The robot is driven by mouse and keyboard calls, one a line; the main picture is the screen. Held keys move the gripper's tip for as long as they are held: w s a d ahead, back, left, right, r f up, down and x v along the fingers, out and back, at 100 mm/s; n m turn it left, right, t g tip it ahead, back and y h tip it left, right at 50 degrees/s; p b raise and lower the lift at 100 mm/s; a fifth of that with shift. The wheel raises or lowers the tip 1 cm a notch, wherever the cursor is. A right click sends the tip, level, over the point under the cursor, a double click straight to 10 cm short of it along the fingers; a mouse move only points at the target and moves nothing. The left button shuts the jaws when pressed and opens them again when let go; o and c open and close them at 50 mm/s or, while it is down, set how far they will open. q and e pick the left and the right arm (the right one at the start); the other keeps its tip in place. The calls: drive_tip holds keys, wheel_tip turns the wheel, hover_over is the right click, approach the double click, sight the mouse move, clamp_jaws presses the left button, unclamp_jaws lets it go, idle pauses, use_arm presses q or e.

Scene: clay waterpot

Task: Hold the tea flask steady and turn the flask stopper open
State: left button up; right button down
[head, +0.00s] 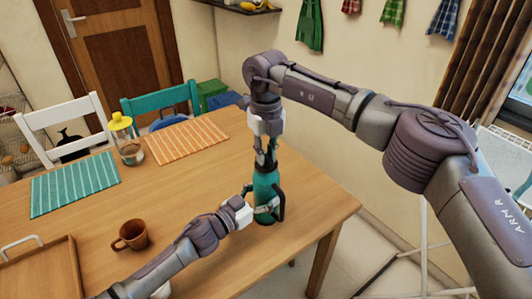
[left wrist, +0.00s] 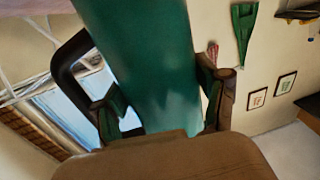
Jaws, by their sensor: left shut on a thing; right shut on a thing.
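The teal tea flask (head: 265,188) stands upright on the wooden table near its right end, with a dark handle on its right side. My left gripper (head: 268,208) is shut on the flask's body from the left, low down. In the left wrist view the green flask body (left wrist: 145,65) fills the middle between my fingers, and its black handle (left wrist: 68,65) shows at the left. My right gripper (head: 265,158) points straight down over the flask and is shut on the dark stopper (head: 265,166) at its top. The fingers hide most of the stopper, so I cannot tell how far it is turned.
On the table (head: 215,170) are a brown mug (head: 131,235), a wooden tray (head: 45,270), a yellow-lidded jar (head: 126,140), a teal striped mat (head: 75,184) and an orange striped mat (head: 187,141). A white chair (head: 65,130) and a teal chair (head: 160,98) stand behind.

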drive_tip(key=shift+n, duration=0.4)
drive_tip(key=c, duration=1.1)
unclamp_jaws()
wheel_tip(320, 180, up, 12)
use_arm(q)
drive_tip(key=o, duration=1.6)
drive_tip(key=shift+o, duration=0.2)
